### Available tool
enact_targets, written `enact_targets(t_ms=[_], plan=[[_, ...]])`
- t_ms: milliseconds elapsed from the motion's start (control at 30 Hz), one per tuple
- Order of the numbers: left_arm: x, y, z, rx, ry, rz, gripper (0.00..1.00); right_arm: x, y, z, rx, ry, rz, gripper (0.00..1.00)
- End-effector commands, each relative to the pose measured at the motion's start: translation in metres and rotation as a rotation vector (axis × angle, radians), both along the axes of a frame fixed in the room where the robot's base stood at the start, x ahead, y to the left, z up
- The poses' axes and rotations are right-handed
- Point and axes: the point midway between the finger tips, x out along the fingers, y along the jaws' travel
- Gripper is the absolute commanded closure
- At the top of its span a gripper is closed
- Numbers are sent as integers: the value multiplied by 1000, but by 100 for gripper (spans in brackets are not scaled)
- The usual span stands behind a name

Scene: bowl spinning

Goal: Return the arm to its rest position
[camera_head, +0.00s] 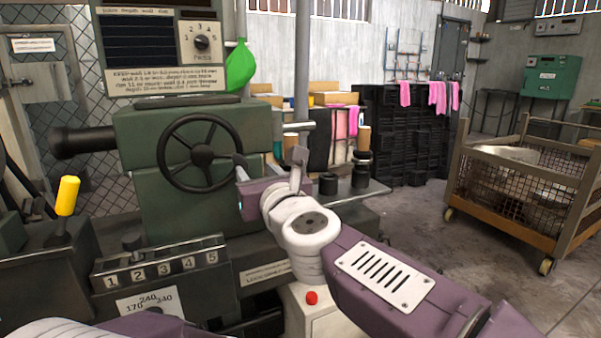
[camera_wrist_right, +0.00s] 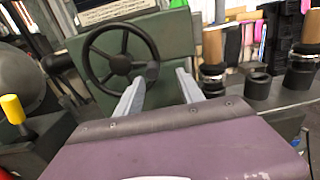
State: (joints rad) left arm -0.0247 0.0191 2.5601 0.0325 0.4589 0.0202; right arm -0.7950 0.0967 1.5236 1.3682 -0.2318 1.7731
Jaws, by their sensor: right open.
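My right arm reaches in from the lower right in the head view. Its gripper (camera_head: 269,158) is in front of the green machine (camera_head: 140,150), just right of the black handwheel (camera_head: 203,155). In the right wrist view the two pale fingers of this gripper (camera_wrist_right: 160,78) are spread apart with nothing between them. The handwheel (camera_wrist_right: 108,68) shows behind and left of the fingers there. I cannot tell whether the fingers touch the machine. Part of my left arm shows at the bottom left of the head view; its gripper is out of view.
A yellow-handled lever (camera_head: 67,195) stands at the left. Black cylinders (camera_head: 328,184) and a wooden-handled tool (camera_head: 362,145) stand on a ledge right of the gripper. A wire-mesh cart (camera_head: 520,185) is at the right. Open floor (camera_head: 420,235) lies between the machine and cart.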

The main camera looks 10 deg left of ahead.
Motion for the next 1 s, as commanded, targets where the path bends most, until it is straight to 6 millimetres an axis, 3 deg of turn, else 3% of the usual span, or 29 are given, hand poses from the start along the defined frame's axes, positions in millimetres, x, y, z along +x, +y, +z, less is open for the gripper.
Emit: enact_targets(t_ms=[67, 100, 167, 233, 333, 467, 500, 600, 733, 900, 1000], plan=[[0, 0, 16, 0, 0, 0, 64, 27, -38, 19, 3, -3, -84, 55], [0, 0, 24, 0, 0, 0, 64, 44, -66, 20, -6, 7, -144, 55], [0, 0, 37, 0, 0, 0, 64, 69, -115, 5, -78, 30, -239, 55], [0, 0, 51, 0, 0, 0, 64, 86, -171, -31, -256, 60, -306, 55], [0, 0, 66, 0, -1, 0, 64, 82, -234, -102, -677, 94, -264, 55], [0, 0, 79, 0, 0, 0, 64, 33, -290, -202, -1230, 137, 16, 55], [0, 0, 81, 0, 0, 0, 64, 11, -302, -230, -1375, 139, 145, 55], [0, 0, 84, 0, 0, 0, 64, -46, -321, -287, -1651, 105, 500, 55], [0, 0, 84, 0, 0, 0, 64, -116, -331, -336, -1859, -26, 966, 55], [0, 0, 83, 0, 0, 0, 64, -192, -344, -370, -1968, -353, 1592, 55], [0, 0, 83, 0, 0, 0, 64, -201, -347, -370, -1985, -585, 1805, 55]])
